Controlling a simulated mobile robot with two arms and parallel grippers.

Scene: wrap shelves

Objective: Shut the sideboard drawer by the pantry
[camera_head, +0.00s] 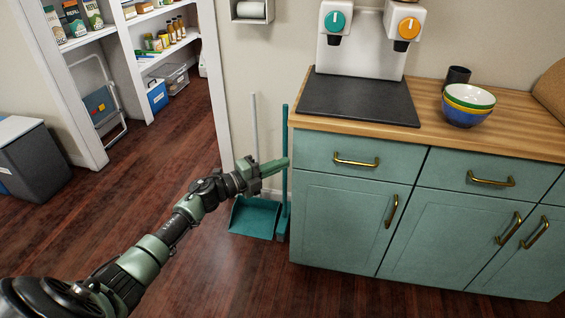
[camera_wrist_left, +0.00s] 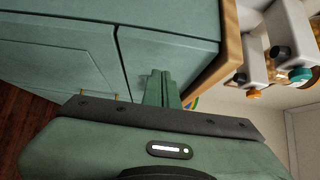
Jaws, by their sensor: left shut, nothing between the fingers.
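The teal sideboard (camera_head: 340,215) stands at the right of the head view. Its left drawer (camera_head: 320,152), nearest the pantry, has a brass handle (camera_head: 356,161) and looks flush with the cabinet front. My left gripper (camera_head: 286,163) has its fingers shut and empty. Its tips are at the left edge of that drawer front in the head view; I cannot tell whether they touch. In the left wrist view the shut fingers (camera_wrist_left: 163,88) point towards the teal drawer panel (camera_wrist_left: 165,48). My right gripper is not in view.
A teal dustpan (camera_head: 254,217) and broom (camera_head: 284,175) stand by the sideboard's left side, just beyond my gripper. Bowls (camera_head: 467,104), a dark cup (camera_head: 457,77) and a dispenser (camera_head: 362,45) stand on the wooden top. The pantry shelves (camera_head: 132,52) are at the left. Wooden floor in front is clear.

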